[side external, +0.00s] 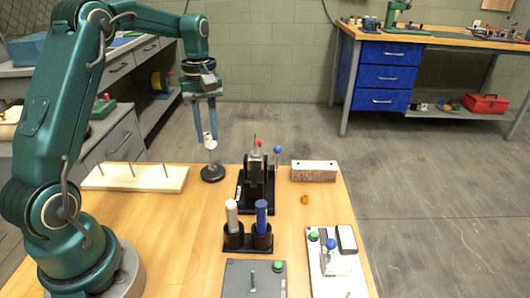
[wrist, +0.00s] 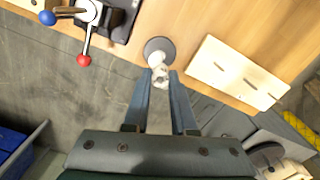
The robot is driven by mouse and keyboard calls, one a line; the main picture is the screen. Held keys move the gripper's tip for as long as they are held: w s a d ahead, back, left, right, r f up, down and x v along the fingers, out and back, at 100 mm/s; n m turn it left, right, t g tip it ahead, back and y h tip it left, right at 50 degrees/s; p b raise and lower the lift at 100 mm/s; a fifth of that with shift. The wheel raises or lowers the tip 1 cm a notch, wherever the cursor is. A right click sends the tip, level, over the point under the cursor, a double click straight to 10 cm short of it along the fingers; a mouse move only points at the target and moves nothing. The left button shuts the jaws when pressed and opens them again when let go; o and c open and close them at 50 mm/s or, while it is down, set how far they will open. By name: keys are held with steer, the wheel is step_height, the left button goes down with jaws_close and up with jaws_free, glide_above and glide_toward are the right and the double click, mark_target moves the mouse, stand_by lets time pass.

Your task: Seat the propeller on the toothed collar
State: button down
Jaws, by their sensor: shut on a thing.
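My gripper (side external: 207,140) points down over the back left of the wooden table. Its two blue fingers are shut on a small white piece, which looks like the propeller (side external: 208,135). In the wrist view the propeller (wrist: 160,77) shows between the fingertips (wrist: 160,74). Directly below is a stand with a round dark base (side external: 212,174) and a short pale post (side external: 211,158); the base also shows in the wrist view (wrist: 158,45). The teeth of the collar are too small to make out. I cannot tell whether the propeller touches the post.
A pale board with upright pins (side external: 135,178) lies left of the stand. A black fixture with a red-knobbed lever (side external: 257,180) stands to the right. A holder with a white and a blue cylinder (side external: 248,238) is nearer the front. A wooden block (side external: 314,171) lies at the back right.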

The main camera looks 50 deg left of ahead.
mark_target(209, 148)
steer(key=shift+f, duration=0.5)
steer(key=shift+f, duration=0.2)
steer(key=shift+f, duration=0.25)
steer(key=shift+f, duration=0.35)
steer(key=shift+f, duration=0.45)
stand_by(0.4)
steer(key=shift+f, duration=0.3)
steer(key=shift+f, duration=0.5)
steer(key=shift+f, duration=0.25)
steer(key=shift+f, duration=0.35)
stand_by(0.6)
